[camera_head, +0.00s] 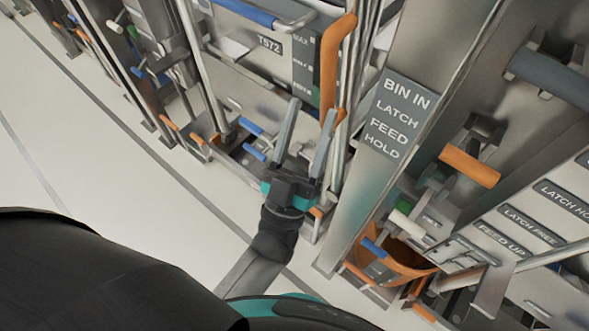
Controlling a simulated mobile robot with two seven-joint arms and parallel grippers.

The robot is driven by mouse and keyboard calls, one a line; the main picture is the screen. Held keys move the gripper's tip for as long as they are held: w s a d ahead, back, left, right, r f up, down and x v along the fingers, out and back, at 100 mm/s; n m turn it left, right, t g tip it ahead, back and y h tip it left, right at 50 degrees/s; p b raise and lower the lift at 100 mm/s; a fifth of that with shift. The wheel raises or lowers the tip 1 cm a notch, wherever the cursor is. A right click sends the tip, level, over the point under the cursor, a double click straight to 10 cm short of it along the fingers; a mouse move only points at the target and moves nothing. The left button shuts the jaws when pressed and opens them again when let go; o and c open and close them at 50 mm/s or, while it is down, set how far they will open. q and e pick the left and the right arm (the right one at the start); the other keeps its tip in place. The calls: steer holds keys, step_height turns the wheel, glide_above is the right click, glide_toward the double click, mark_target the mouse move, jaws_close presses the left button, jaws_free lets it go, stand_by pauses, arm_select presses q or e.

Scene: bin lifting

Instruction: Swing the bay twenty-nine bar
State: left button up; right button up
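My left gripper (311,108) is in the middle of the head view, its two grey fingers apart and pointing up the picture at the machine front. I see nothing between the fingers. A long orange bar (336,60) stands steeply just above and right of the fingertips. Its lower end overlaps the right finger in the picture; I cannot tell whether they touch. No bay twenty-nine marking is readable, so I cannot tell whether this bar is that bay's. My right gripper is not in view.
A panel marked BIN IN, LATCH, FEED, HOLD (396,112) is right of the gripper. A short orange handle (470,165), a dark blue-grey bar (548,77) and an orange bin (402,262) lie farther right. Metal posts flank the gripper. The pale floor (110,165) at left is clear.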

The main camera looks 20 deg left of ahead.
arm_select(q)
steer(key=b+v, duration=0.2)
steer(key=v, duration=0.7)
steer(key=shift+s+f, duration=0.2)
steer(key=shift+f, duration=0.05)
step_height(320, 180, down, 33)
steer(key=w+m+g+h+b, duration=0.1)
steer(key=m+g+b, duration=0.2)
steer(key=g, duration=0.9)
steer(key=s+a+f+g+y+b, duration=0.1)
steer(key=s+a+f+g, duration=0.4)
steer(key=s+f, duration=0.6)
steer(key=s+a+f+g+y+b, duration=0.2)
steer(key=s+a+f+g, duration=0.4)
steer(key=s+f, duration=0.5)
steer(key=shift+s+f+g, duration=0.3)
steer(key=shift+s+g, duration=0.05)
steer(key=shift+g, duration=0.75)
